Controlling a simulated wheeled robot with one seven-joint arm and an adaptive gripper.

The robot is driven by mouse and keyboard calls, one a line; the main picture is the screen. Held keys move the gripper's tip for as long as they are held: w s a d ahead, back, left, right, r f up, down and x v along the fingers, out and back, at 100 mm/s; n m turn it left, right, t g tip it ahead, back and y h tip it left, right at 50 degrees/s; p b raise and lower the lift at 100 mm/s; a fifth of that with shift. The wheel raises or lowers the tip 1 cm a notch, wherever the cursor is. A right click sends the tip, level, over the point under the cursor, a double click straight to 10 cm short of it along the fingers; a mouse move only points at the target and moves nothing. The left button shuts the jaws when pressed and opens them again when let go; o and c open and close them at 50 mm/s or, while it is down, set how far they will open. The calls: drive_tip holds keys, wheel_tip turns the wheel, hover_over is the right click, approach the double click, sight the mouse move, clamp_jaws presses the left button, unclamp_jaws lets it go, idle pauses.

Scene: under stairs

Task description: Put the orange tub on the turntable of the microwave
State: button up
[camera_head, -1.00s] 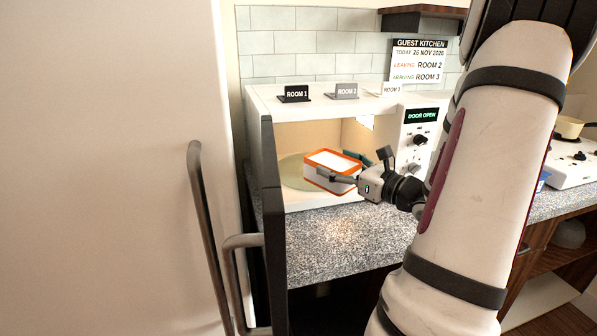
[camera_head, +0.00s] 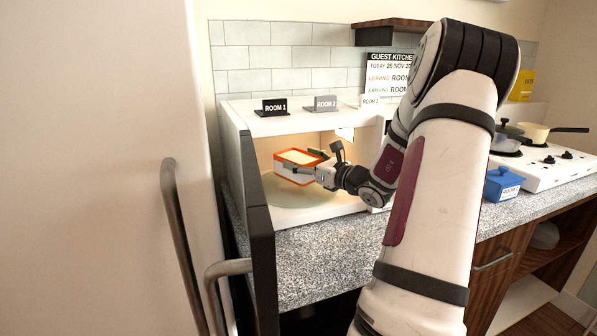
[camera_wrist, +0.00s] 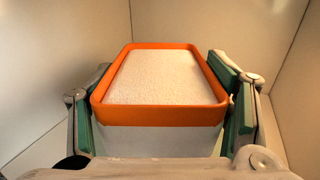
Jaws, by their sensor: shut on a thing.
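The orange tub (camera_head: 294,167), a white box with an orange rim and a pale, grainy top, is inside the microwave (camera_head: 233,140). My gripper (camera_head: 309,165) is shut on it, with one finger along each side, as the wrist view (camera_wrist: 160,112) also shows. The tub looks level and appears to be above the turntable (camera_head: 290,206), a pale disc on the cavity floor. I cannot tell the exact gap beneath it. The microwave door (camera_head: 259,235) stands open at the left. My arm hides the control panel.
Tent signs stand on the microwave top, among them ROOM 1 (camera_head: 271,107) and ROOM 2 (camera_head: 320,104). A blue tub (camera_head: 503,183) sits on the counter (camera_head: 330,255) at the right, beside a stove (camera_head: 555,165) with pans. The cavity walls are close around my gripper.

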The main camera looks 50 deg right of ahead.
sight(297, 156)
drive_tip(key=shift+w+d+f, duration=0.1)
drive_tip(key=shift+w+d, duration=0.3)
drive_tip(key=shift+w, duration=0.2)
drive_tip(key=shift+w+d+f, duration=0.1)
drive_tip(key=shift+w+d, duration=0.3)
drive_tip(key=shift+w, duration=0.2)
drive_tip(key=shift+f, duration=1.6)
drive_tip(key=shift+b, duration=0.3)
drive_tip(key=shift+f, duration=0.2)
drive_tip(key=o, duration=1.6)
drive_tip(key=shift+r, duration=0.1)
